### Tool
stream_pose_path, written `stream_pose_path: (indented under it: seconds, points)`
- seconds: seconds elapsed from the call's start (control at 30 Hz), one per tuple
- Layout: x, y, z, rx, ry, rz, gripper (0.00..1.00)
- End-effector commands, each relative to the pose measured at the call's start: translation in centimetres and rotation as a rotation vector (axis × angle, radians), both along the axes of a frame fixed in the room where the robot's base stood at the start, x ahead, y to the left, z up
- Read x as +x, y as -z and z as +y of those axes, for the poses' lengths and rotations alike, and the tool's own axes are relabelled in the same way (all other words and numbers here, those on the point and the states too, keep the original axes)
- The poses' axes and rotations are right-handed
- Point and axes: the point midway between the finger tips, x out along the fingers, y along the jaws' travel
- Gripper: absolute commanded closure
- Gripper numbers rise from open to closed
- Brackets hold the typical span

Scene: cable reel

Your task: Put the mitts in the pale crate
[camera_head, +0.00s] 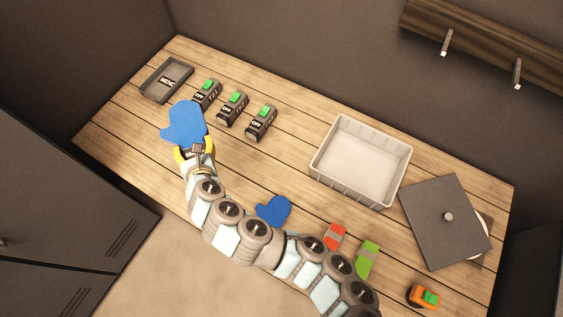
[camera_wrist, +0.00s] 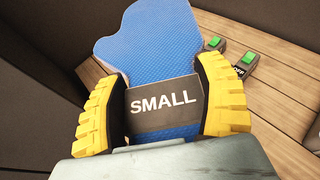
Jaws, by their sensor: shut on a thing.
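A blue mitt (camera_head: 183,122) is held by my gripper (camera_head: 195,153) at the left part of the table. In the wrist view the yellow fingers of my gripper (camera_wrist: 165,108) are shut on the mitt's dark cuff, which reads "SMALL"; the blue mitt (camera_wrist: 150,45) points away from me. The mitt appears raised above the table. A second blue mitt (camera_head: 273,210) lies on the table near its front edge, beside my arm. The pale crate (camera_head: 323,175) stands right of the table's middle and looks empty. It is not in the wrist view.
Several dark devices with green tops (camera_head: 232,108) stand in a row behind my gripper. A dark tray labelled "MENC" (camera_head: 152,85) is at the far left. Red (camera_head: 334,236) and green (camera_head: 367,257) blocks, a dark square lid (camera_head: 435,235) and an orange device (camera_head: 422,295) are at right.

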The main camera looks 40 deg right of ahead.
Motion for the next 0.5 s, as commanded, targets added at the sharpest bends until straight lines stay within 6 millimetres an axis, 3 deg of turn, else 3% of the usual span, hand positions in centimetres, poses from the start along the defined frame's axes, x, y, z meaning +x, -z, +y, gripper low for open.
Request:
stream_pose_path:
  seconds: [0.03,0.5]
  points:
    - [0.2,2.4,-1.0,-0.002,0.031,-0.002,0.67]
    - [-0.2,14.9,-10.5,-0.001,0.352,0.0,0.67]
